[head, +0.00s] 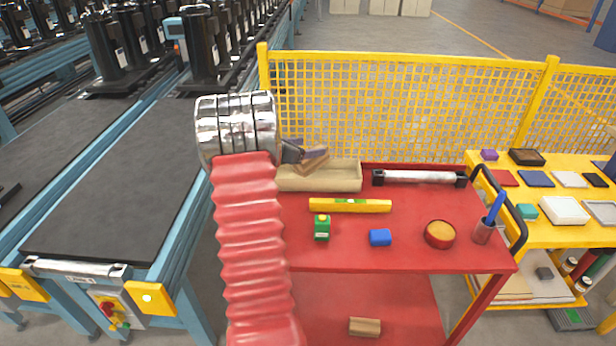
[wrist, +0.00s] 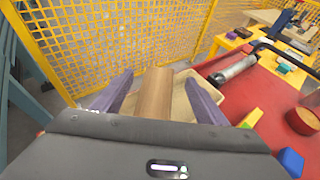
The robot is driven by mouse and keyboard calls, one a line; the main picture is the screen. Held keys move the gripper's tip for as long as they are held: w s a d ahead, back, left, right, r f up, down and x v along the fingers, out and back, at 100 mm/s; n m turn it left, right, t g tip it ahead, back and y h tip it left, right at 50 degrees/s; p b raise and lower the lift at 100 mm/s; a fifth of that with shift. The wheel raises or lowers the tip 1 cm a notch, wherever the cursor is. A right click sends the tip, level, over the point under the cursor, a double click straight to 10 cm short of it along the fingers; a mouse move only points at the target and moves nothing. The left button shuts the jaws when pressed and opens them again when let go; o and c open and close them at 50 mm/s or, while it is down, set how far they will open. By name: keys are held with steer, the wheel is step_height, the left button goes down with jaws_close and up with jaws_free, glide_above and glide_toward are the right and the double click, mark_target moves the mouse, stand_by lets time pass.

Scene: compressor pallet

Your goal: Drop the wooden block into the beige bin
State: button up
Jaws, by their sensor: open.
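The wooden block (wrist: 155,95) lies between the two purple fingers of my gripper (wrist: 160,79) in the wrist view, with a gap visible at the right finger. In the head view the block (head: 313,165) shows tilted just under my gripper (head: 312,154), at the left part of the beige bin (head: 345,180). My gripper is open. The bin also shows around the block in the wrist view (wrist: 181,110). I cannot tell whether the block rests on the bin's floor or is still above it.
The bin stands on a red cart (head: 280,230). A metal cylinder (head: 420,177), a yellow level (head: 350,205), a blue block (head: 380,237), a green item (head: 322,228) and a round red container (head: 440,234) are around it. A yellow mesh fence (head: 400,100) stands behind.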

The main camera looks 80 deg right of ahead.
steer(key=v, duration=1.3)
steer(key=shift+w+a, duration=0.15)
steer(key=shift+a, duration=0.25)
stand_by(0.5)
